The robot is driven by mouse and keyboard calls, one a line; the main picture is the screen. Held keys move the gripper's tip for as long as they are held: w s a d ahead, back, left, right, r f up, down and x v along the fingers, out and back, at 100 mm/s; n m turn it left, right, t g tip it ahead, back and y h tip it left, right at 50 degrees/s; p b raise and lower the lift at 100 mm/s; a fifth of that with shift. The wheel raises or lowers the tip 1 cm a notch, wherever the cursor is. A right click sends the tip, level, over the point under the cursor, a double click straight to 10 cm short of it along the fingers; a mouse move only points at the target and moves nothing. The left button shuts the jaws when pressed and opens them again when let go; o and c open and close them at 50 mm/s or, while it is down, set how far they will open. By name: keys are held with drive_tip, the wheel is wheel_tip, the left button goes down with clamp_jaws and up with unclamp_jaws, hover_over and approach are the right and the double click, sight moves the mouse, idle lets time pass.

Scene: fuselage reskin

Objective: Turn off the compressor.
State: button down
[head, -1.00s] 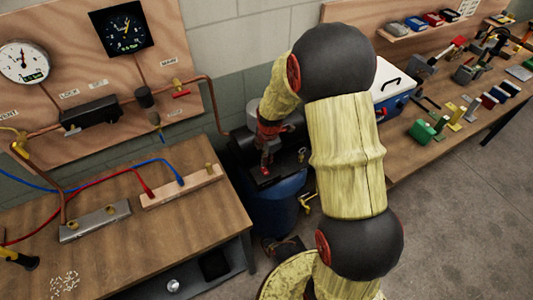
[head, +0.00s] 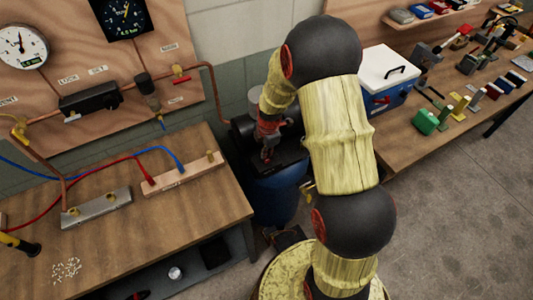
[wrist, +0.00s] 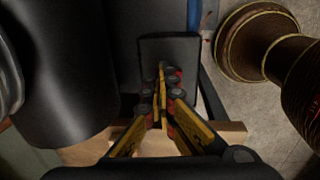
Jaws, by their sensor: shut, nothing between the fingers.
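The compressor stands between the two benches in the head view, with a blue tank (head: 275,200) and a dark top (head: 288,152). My gripper (head: 267,157) is over the dark top, its fingers pointing down, shut and empty. In the wrist view the closed yellow and black fingertips (wrist: 162,72) lie in front of a black box (wrist: 180,48). I cannot tell whether they touch it. No switch can be made out; the fingers cover part of the box. A large dark cylinder (wrist: 65,75) is to the left.
A left bench (head: 200,215) carries a manifold block (head: 97,207) and hoses below a gauge panel (head: 75,75). A right bench (head: 410,140) holds a blue and white cooler (head: 385,85) and tools. Bare floor (head: 450,210) lies at right.

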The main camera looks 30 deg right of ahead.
drive_tip(key=shift+s+f, duration=0.2)
drive_tip(key=shift+s, duration=0.1)
drive_tip(key=shift+s+a+f, duration=0.1)
drive_tip(key=shift+s, duration=0.7)
